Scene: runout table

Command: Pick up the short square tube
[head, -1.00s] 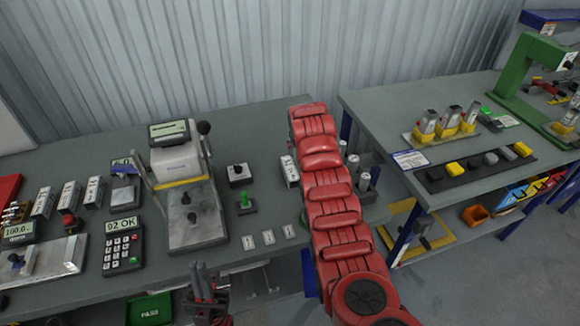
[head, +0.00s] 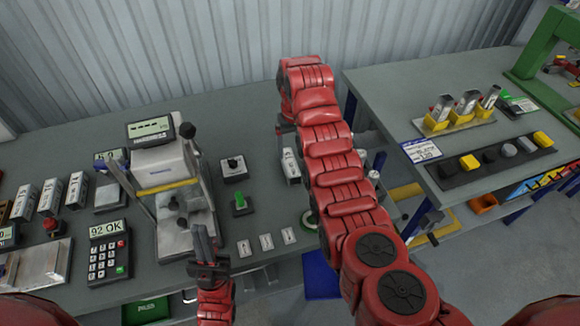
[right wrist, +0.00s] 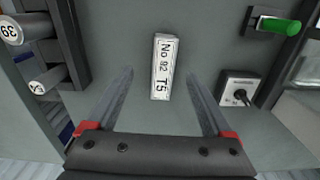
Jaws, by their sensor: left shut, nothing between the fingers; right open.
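A pale square tube (right wrist: 162,66) with a label reading "No 92 T5" lies on the grey bench. In the right wrist view it is ahead of my open right gripper (right wrist: 162,76), between the lines of the two fingers, with nothing gripped. In the head view the tube (head: 290,166) shows just left of my red right arm, whose gripper is mostly hidden. Several similar labelled square tubes (head: 48,196) stand in a row at the far left; I cannot tell their lengths. My left gripper (head: 203,232) is shut and empty, over the bench's front area by the grey tester.
A tester with a display (head: 160,170) stands mid-bench. A switch box (head: 233,168) and a green-handled block (head: 240,204) sit left of the tube. Round tubes in a dark rack (right wrist: 42,80) flank it in the wrist view. Three white tags (head: 266,242) lie near the front.

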